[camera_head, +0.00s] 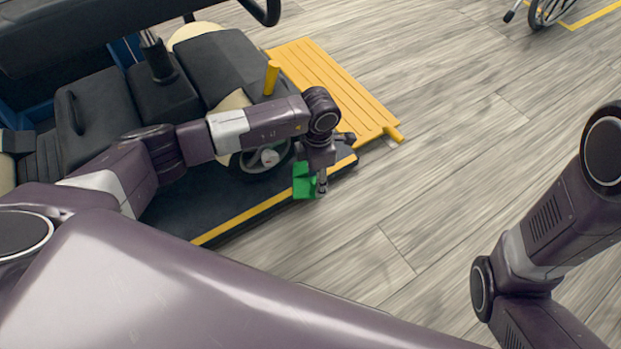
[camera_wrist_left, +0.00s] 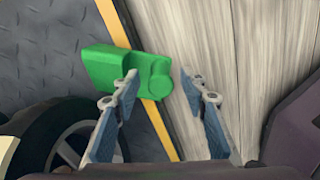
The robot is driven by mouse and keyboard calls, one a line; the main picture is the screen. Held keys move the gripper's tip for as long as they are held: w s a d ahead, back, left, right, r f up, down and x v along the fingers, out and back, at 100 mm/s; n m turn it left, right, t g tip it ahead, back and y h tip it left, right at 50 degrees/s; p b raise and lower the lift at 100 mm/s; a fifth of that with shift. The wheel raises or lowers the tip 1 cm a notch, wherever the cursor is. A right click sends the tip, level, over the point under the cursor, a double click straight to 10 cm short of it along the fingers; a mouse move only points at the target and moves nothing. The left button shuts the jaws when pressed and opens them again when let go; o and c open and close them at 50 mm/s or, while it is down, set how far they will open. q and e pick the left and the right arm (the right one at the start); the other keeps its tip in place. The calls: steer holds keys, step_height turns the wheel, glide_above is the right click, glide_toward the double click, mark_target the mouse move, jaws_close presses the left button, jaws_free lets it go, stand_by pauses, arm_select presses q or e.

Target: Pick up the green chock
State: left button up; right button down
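The green chock (camera_head: 304,183) is on the dark platform near its yellow edge stripe, beside a wheel. It also shows in the left wrist view (camera_wrist_left: 112,70), where its rounded end reaches across the yellow stripe. My left gripper (camera_head: 321,188) points down at the chock. In the left wrist view my left gripper (camera_wrist_left: 161,82) is open, with the chock's rounded end between its two fingertips. The left finger overlaps the chock in the picture; I cannot tell whether it touches. My right arm is at the right of the head view, but its gripper is out of view.
The dark platform (camera_head: 220,199) carries black seats (camera_head: 100,102) and a wheel (camera_head: 262,160). A yellow slatted ramp (camera_head: 335,90) lies behind my left gripper. The wooden floor (camera_head: 450,150) to the right is clear. A wheeled item (camera_head: 548,10) stands far off.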

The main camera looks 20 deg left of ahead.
arm_select(q)
steer(key=shift+f, duration=0.9)
jaws_close()
steer(key=shift+r, duration=0.1)
